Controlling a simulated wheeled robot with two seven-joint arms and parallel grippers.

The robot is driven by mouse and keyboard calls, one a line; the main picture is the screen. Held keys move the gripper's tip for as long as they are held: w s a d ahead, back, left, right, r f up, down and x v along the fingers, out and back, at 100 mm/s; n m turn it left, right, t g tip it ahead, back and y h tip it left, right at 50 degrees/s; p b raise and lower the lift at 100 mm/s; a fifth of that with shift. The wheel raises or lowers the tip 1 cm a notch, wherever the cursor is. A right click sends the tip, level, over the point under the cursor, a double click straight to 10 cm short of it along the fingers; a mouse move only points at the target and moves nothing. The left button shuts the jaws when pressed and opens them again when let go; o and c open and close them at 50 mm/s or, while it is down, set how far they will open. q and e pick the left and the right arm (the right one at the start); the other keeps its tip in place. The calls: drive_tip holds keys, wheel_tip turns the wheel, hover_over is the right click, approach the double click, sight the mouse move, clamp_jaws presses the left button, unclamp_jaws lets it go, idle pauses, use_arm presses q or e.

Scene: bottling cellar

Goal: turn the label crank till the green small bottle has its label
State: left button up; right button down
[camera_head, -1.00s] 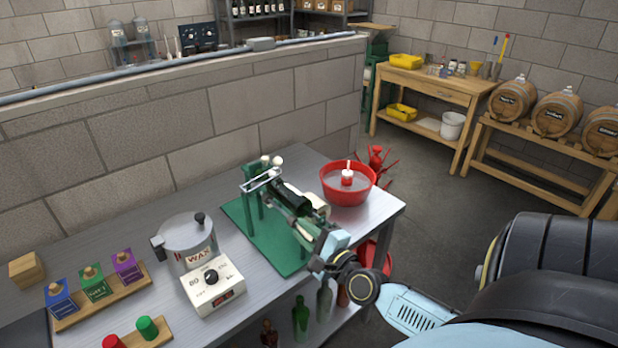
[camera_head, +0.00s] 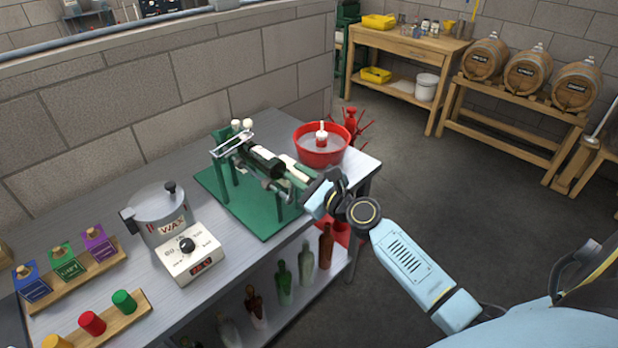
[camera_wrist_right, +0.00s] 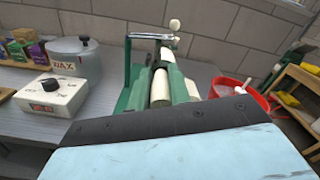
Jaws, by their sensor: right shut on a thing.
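The labelling machine (camera_head: 233,208) stands on the metal table, a green frame on a green base plate. A dark green bottle (camera_head: 264,163) lies on its side in it; a pale patch shows near it, but I cannot tell whether that is a label on the glass. The machine also shows in the right wrist view (camera_wrist_right: 127,98), with a cream roll. My right gripper (camera_head: 316,194) is at the machine's near right end, shut on what appears to be the crank handle. The gripper hides the handle and most of the crank. My left gripper is in neither current view.
A wax pot (camera_head: 160,215) with a control box (camera_head: 192,258) stands left of the machine. A red basin (camera_head: 320,155) stands close behind the gripper at right. Coloured stoppers (camera_head: 92,322) sit on a wooden rack. Bottles (camera_head: 284,282) stand on the shelf below.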

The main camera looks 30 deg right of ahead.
drive_tip(key=shift+d+f, duration=0.1)
drive_tip(key=shift+d, duration=0.15)
idle(0.3)
drive_tip(key=c, duration=1.3)
unclamp_jaws()
drive_tip(key=shift+c, duration=0.2)
drive_tip(key=shift+s, duration=0.1)
drive_tip(key=shift+s+f, duration=0.1)
drive_tip(key=shift+s, duration=0.15)
drive_tip(key=b+v, duration=0.2)
drive_tip(key=v, duration=1)
drive_tip(key=shift+s+d, duration=0.15)
drive_tip(key=shift+s, duration=0.15)
